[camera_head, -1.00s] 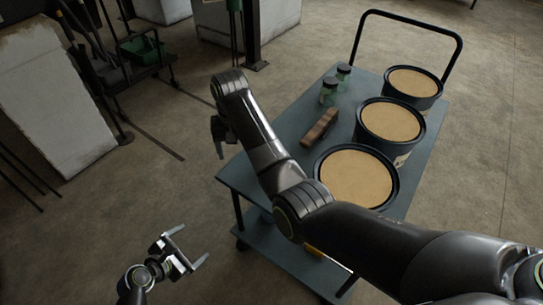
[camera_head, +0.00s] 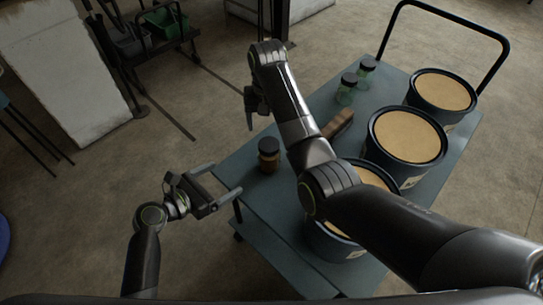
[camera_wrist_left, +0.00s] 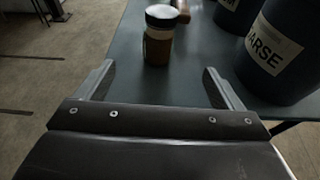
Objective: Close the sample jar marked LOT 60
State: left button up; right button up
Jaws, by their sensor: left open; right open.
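A brown-filled jar (camera_head: 268,158) with a black lid stands upright near the cart's near left edge. It also shows in the left wrist view (camera_wrist_left: 158,45), where a pale band shows under the lid; I cannot tell how tightly the lid sits. Two greenish jars with dark lids (camera_head: 347,89) (camera_head: 367,72) stand farther back. I can read no LOT mark on any jar. My left gripper (camera_head: 227,178) is open and empty, left of the brown jar and apart from it; in its wrist view the jar is ahead between the fingers (camera_wrist_left: 159,70). My right gripper (camera_head: 252,108) is open, beyond the cart's left edge.
Large dark tubs (camera_head: 406,136) of tan material line the cart's right side; one label reads "ARSE" (camera_wrist_left: 273,43). A brown block (camera_head: 340,124) lies mid-cart, partly behind my right arm. The blue-grey cart top (camera_head: 240,165) is clear around the brown jar.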

aim_at(261, 158)
pick_arm(q)
jog(key=x, duration=1.7)
jog(key=shift+w+d+f, duration=0.2)
jog(key=shift+c, duration=0.3)
grip_shut()
pick_arm(e)
jog(key=n, duration=0.4)
jog(key=shift+n, duration=0.4)
jog(key=n, duration=0.4)
